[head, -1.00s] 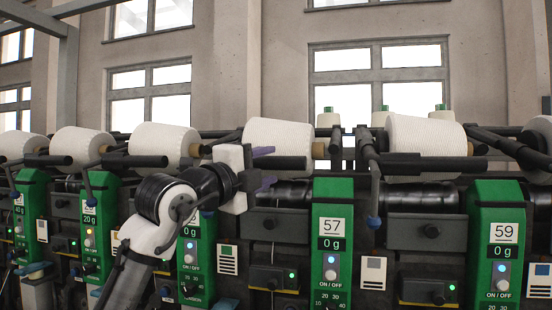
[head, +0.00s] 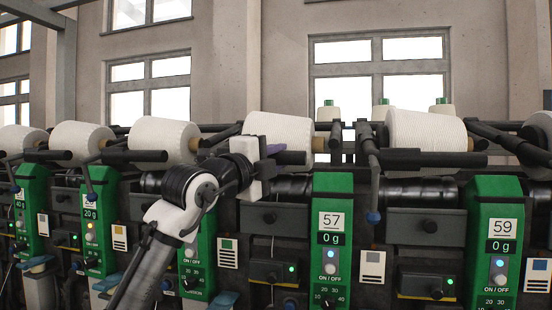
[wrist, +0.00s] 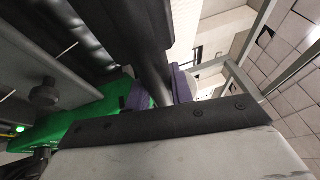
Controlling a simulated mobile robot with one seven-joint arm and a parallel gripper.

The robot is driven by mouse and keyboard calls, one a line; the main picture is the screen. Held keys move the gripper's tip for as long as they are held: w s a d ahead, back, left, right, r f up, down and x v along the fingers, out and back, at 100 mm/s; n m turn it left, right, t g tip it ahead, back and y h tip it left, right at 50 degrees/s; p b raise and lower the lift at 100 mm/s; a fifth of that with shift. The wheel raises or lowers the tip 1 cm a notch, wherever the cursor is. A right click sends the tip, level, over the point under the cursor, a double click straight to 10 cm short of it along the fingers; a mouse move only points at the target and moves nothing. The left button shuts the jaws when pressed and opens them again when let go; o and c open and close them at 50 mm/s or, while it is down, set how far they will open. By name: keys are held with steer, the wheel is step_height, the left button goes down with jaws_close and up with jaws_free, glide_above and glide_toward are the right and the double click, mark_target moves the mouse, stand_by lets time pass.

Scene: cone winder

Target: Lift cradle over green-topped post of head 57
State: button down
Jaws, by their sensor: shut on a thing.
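My gripper (head: 268,153) is at the cradle of the head left of the green 57 housing. In the wrist view its purple fingers (wrist: 160,92) are shut on the dark round cradle bar (wrist: 152,45). The bar's free end, the cradle handle (head: 293,158), sticks out to the right in the head view, in front of a white cone (head: 280,128). The green post (head: 331,235) labelled 57 stands below and right of it and reads 0 g. My wrist hides part of the bar.
Another cone (head: 427,130) and handle (head: 435,159) sit to the right, above the green post 59 (head: 497,240). More cones and green posts line the left. Green-topped white packages (head: 328,110) stand behind the rail. A blue-tipped lever (head: 372,216) hangs right of post 57.

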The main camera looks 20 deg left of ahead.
steer(key=shift+n+g+y, duration=0.3)
steer(key=shift+g, duration=0.1)
steer(key=shift+s+r+p, duration=0.2)
steer(key=shift+r+p, duration=1.2)
steer(key=shift+s+r+p, duration=0.15)
steer(key=shift+r+p, duration=1.25)
steer(key=shift+s+r+p, duration=0.2)
steer(key=shift+r+p, duration=1.2)
steer(key=shift+f, duration=0.15)
steer(key=c, duration=1.2)
jaws_free()
steer(key=shift+c, duration=0.2)
steer(key=b+v, duration=0.3)
steer(key=v, duration=1.1)
steer(key=shift+b, duration=0.35)
